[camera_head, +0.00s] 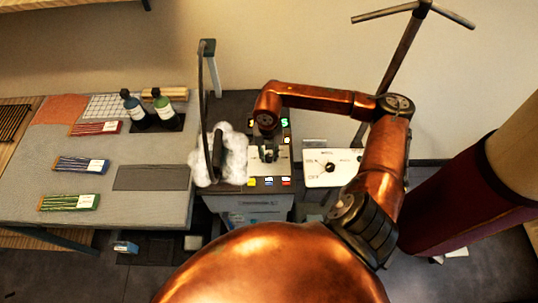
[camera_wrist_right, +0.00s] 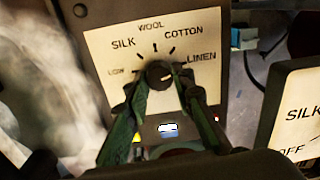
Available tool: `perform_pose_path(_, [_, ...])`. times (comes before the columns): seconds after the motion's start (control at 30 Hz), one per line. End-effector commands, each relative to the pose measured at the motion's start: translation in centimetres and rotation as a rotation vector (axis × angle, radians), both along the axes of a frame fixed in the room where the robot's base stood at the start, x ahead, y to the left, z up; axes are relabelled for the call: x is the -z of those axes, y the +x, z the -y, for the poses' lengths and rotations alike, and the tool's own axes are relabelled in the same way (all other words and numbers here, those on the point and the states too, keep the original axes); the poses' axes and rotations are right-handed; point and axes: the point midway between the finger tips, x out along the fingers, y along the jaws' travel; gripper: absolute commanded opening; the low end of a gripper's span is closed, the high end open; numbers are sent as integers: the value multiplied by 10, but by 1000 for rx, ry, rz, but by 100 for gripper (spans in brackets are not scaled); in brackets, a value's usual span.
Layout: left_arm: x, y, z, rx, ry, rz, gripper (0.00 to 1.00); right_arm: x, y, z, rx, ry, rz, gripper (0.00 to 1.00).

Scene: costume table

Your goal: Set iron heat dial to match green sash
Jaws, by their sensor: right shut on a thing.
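The green sash (camera_head: 68,202) lies folded with a white tag at the front left of the table; the tag's writing is too small to read. The dial plate (camera_head: 282,158) stands right of the iron. In the right wrist view the dial plate (camera_wrist_right: 113,50) reads LOW, SILK, WOOL, COTTON, LINEN around a dark round knob (camera_wrist_right: 160,73). My right gripper (camera_head: 268,152) reaches down over this plate. In the wrist view its fingers (camera_wrist_right: 162,88) are shut on the knob from both sides. The knob's pointer setting is unclear. My left gripper is not in view.
A dark iron (camera_head: 219,150) stands in white steam close left of the dial. A second dial plate (camera_head: 318,181) with a knob is to the right. Red (camera_head: 88,129) and blue (camera_head: 70,163) sashes and two bottles (camera_head: 164,108) are on the table (camera_head: 130,150).

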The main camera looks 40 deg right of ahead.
Motion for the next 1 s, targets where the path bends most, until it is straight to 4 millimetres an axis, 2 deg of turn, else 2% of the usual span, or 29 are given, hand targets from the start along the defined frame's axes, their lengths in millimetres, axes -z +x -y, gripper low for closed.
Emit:
perform_pose_path(0.3, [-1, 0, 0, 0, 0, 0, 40, -1, 1, 1, 87, -2, 4, 0])
perform_pose_path(0.73, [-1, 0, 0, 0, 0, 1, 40, -1, 2, 1, 96, -2, 4, 0])
perform_pose_path(0.77, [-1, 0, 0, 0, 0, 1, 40, -1, 2, 1, 96, -2, 4, 23])
perform_pose_path(1.0, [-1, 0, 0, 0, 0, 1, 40, -1, 1, 1, 95, -1, 2, 40])
